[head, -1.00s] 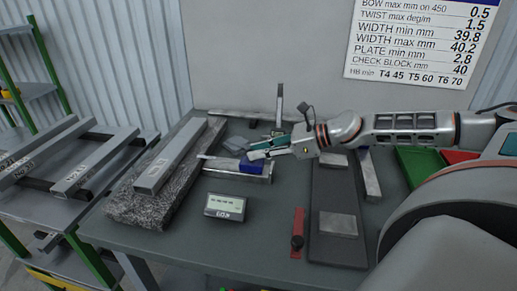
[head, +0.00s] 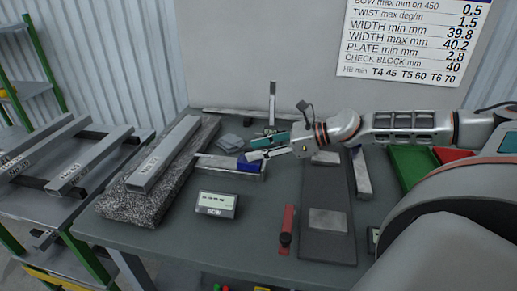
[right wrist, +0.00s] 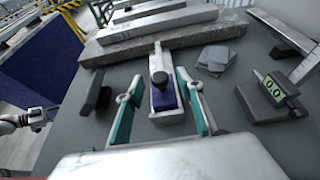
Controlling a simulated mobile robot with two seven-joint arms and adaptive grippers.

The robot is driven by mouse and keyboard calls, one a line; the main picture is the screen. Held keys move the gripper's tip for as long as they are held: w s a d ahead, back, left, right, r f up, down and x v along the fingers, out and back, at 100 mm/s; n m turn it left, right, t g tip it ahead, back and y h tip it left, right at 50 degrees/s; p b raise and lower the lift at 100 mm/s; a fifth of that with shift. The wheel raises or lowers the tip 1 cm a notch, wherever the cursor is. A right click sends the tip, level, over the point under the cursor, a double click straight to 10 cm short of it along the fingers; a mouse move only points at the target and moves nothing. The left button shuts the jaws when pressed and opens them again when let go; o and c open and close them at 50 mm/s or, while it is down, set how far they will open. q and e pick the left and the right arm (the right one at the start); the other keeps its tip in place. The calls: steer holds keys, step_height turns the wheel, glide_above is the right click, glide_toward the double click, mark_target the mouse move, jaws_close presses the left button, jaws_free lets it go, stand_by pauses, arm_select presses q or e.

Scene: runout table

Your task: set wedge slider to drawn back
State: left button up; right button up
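The wedge slider is a pale bar with a dark upright knob (right wrist: 160,79). It lies along a metal channel with a blue part (right wrist: 165,99) near its front end. In the head view the blue part (head: 250,164) sits at the right end of the metal fixture (head: 222,166), and the pale bar sticks out to the left. My right gripper (head: 256,150) is open over that end. In the right wrist view its teal-padded fingers (right wrist: 155,90) stand apart on both sides of the fixture, with gaps showing.
A granite slab (head: 133,208) carrying a grey bar (head: 165,157) lies to the left. A small display box (head: 216,205) stands in front. A red strip with a black knob (head: 286,238) and a dark plate (head: 326,245) lie to the right. Grey plates (right wrist: 215,58) lie beside the fixture.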

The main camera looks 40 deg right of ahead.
step_height(320, 180, up, 10)
stand_by(0.6)
steer(key=shift+s, duration=0.1)
stand_by(0.5)
